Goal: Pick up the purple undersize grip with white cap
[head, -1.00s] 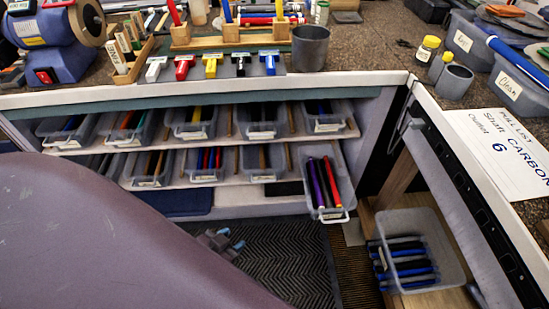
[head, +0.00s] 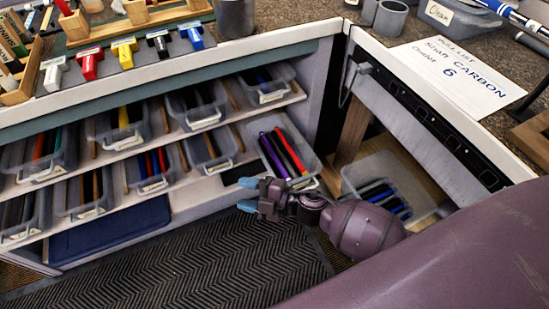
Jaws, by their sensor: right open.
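The purple grip (head: 273,155) lies in a clear bin (head: 313,160) that sticks out from the right end of the lower shelf. It lies lengthwise at the left of the bin, beside a red grip (head: 290,152) and dark ones. A white cap is too small to make out clearly. My right gripper (head: 243,194) is open and empty, in front of the shelf, just left of and below the bin's front end. Its fingers point left, and it appears apart from the grip. My wrist hides some space below the bin. My left gripper is not in view.
Other bins of grips (head: 125,125) fill the two shelves on the left. A lower bin of dark and blue grips (head: 413,180) stands on the right, partly behind my arm. The bench edge (head: 180,75) overhangs the shelves. The patterned floor mat (head: 200,260) is clear.

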